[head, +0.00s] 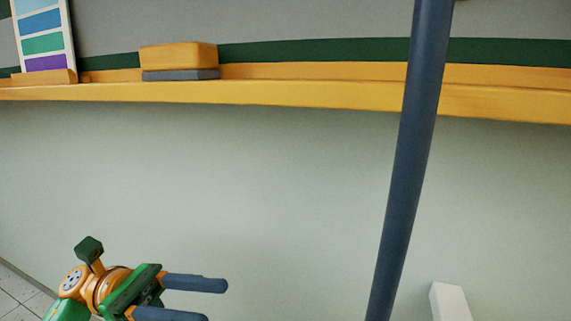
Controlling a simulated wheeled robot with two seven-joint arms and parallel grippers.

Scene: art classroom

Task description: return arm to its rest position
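My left gripper (216,301), with a green and orange body and two dark blue-grey fingers, is at the bottom left of the head view. Its fingers point right and stand apart, with nothing between them. It is in front of the pale wall, below the wooden ledge. The rest of my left arm is mostly cut off by the bottom edge. My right gripper is not in view.
A wooden ledge (300,93) runs across the wall, holding an eraser-like block (178,58) and a colour-swatch card (42,35). A dark blue-grey pole (408,165) crosses the right side. A whitish block-shaped thing (450,303) shows at the bottom right.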

